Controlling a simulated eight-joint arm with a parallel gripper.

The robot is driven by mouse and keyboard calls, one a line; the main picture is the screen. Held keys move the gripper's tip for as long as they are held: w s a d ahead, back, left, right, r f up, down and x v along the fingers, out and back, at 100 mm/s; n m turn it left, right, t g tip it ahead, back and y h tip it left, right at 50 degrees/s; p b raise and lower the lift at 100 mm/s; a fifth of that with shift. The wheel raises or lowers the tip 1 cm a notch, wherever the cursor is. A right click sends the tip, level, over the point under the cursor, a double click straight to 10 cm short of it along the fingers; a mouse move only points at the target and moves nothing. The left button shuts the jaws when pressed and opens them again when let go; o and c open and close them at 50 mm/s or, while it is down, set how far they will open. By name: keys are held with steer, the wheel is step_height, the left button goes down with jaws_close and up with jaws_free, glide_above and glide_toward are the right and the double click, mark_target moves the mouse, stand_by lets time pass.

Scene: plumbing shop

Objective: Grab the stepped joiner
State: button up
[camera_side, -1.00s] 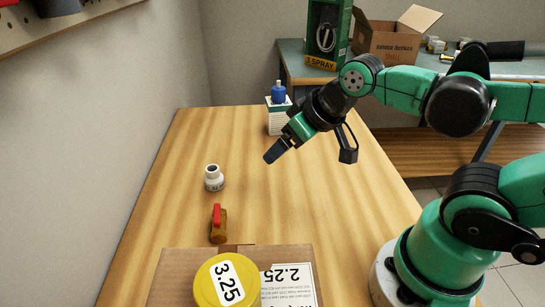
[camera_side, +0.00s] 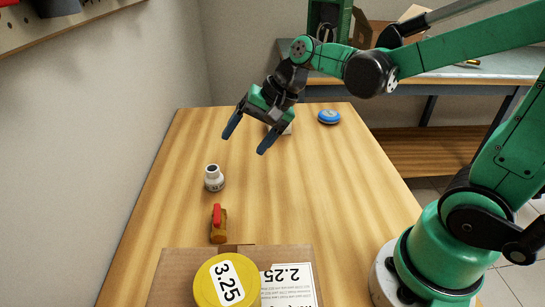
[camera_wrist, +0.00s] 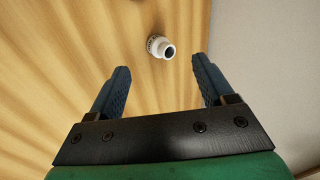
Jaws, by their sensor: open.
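The stepped joiner is a small white fitting (camera_side: 213,178) with a wide lower part, a narrower top and a dark round opening. It stands upright on the wooden table, left of the middle. In the wrist view the joiner (camera_wrist: 161,46) lies beyond the fingertips, roughly midway between them. My gripper (camera_side: 247,143) is open and empty, above the table, up and to the right of the joiner. Its two dark blue fingers are spread apart and also show in the wrist view (camera_wrist: 158,72). Nothing touches the joiner.
A brass valve with a red handle (camera_side: 218,225) stands just in front of the joiner. A cardboard box (camera_side: 170,270) with a yellow round tub (camera_side: 208,285) is nearer the camera. A blue round item (camera_side: 329,117) lies at the back right. A wall runs along the left.

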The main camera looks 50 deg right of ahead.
mark_target(206, 178)
steer(key=w+f+m+y, duration=0.2)
steer(key=f+m, duration=0.1)
steer(key=m, duration=0.1)
steer(key=w+f+m+y, duration=0.2)
steer(key=w+m+y, duration=0.1)
steer(key=m, duration=0.1)
steer(key=w+f+m+y, duration=0.2)
steer(key=w+f+m, duration=0.1)
steer(key=shift+w+d+f+m+g+y, duration=0.1)
steer(key=shift+d+f+m+g+y, duration=0.2)
steer(key=shift+d+f+m+y, duration=0.2)
steer(key=shift+f+m+y, duration=0.3)
steer(key=shift+f+m, duration=0.15)
steer(key=shift+x, duration=2.8)
jaws_close()
